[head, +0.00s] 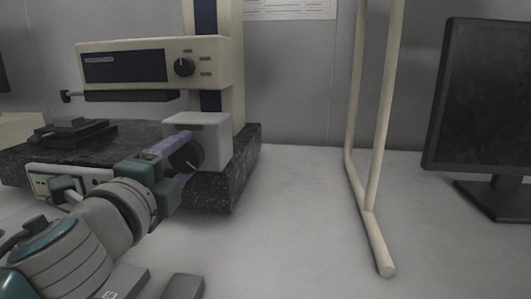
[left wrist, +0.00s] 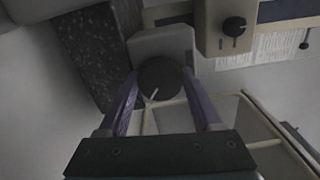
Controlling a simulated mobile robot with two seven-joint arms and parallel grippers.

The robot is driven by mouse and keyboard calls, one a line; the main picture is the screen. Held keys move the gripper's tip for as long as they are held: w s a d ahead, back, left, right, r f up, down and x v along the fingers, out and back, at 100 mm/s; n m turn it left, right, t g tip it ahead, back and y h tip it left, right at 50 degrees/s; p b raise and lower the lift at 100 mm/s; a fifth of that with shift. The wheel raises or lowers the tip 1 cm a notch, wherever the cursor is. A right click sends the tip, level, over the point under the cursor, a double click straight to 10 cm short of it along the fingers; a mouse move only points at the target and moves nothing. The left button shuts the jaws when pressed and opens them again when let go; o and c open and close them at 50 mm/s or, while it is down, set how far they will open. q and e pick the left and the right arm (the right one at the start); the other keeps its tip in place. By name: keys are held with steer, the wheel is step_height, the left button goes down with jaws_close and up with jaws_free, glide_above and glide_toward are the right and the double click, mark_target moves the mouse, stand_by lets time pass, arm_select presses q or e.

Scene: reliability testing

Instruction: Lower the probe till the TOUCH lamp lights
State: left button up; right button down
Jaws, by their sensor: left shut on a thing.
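A cream measuring head (head: 150,62) sits on a column above a dark speckled stone base (head: 235,165). A dark probe arm (head: 130,96) runs under the head, with a small tip (head: 66,97) at its left end, clear above a dark stepped block (head: 75,132). A grey box (head: 205,125) on the base carries a large dark knob (head: 190,153). My left gripper (head: 177,150) has its purple fingers shut on this knob; the left wrist view shows the knob (left wrist: 160,78) between them, its white pointer line slanting. I cannot make out a TOUCH lamp. My right gripper is out of view.
A small panel box (head: 42,182) stands at the base's front left, partly behind my left arm. A cream tube frame (head: 370,205) stands right of the base, and a dark monitor (head: 485,95) stands at far right. The tabletop between base and frame is clear.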

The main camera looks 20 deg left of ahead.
arm_select(q)
steer(key=shift+m, duration=0.5)
steer(key=o, duration=1.4)
steer(key=shift+c, duration=0.2)
steer(key=v, duration=1)
steer(key=shift+b, duration=0.4)
steer(key=shift+w+d, duration=0.1)
